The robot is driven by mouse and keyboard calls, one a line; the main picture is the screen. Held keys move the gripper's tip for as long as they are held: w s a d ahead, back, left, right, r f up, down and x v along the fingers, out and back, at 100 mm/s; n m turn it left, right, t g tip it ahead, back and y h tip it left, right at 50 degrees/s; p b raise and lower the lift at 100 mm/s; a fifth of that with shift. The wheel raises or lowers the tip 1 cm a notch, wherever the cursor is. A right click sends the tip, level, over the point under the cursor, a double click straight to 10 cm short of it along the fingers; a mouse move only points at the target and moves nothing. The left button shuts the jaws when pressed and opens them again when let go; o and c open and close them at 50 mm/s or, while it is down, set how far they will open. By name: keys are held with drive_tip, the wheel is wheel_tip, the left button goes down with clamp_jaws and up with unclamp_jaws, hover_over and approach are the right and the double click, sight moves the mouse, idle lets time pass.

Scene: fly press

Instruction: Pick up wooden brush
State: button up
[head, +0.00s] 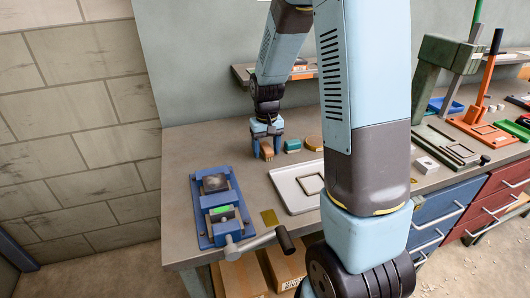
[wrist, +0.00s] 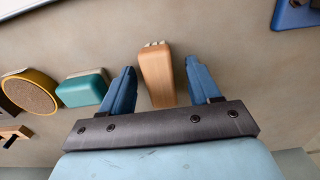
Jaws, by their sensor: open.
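The wooden brush (wrist: 157,77) is a light brown block with pale bristle tufts at its far end in the wrist view. It lies on the grey workbench between the two blue fingers of my gripper (wrist: 158,80). The fingers are open, with a visible gap on each side of the brush. In the head view my gripper (head: 266,130) points down at the bench, with the brush (head: 267,150) showing at its fingertips.
A teal block (wrist: 83,88) and a round tan-topped disc (wrist: 30,91) lie left of the gripper in the wrist view. In the head view a blue vise (head: 217,208) stands at the bench's front left, and a white tray (head: 288,191) lies right of it.

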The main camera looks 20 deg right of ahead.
drive_tip(key=shift+c, duration=0.2)
drive_tip(key=c, duration=1.1)
drive_tip(key=shift+r, duration=0.25)
wheel_tip(320, 180, up, 2)
drive_tip(key=shift+r, duration=0.2)
drive_tip(key=s+a+r, duration=0.3)
drive_tip(key=s+r, duration=0.7)
drive_tip(key=s, duration=0.3)
drive_tip(key=shift+s+a, duration=0.2)
drive_tip(key=shift+s, duration=0.1)
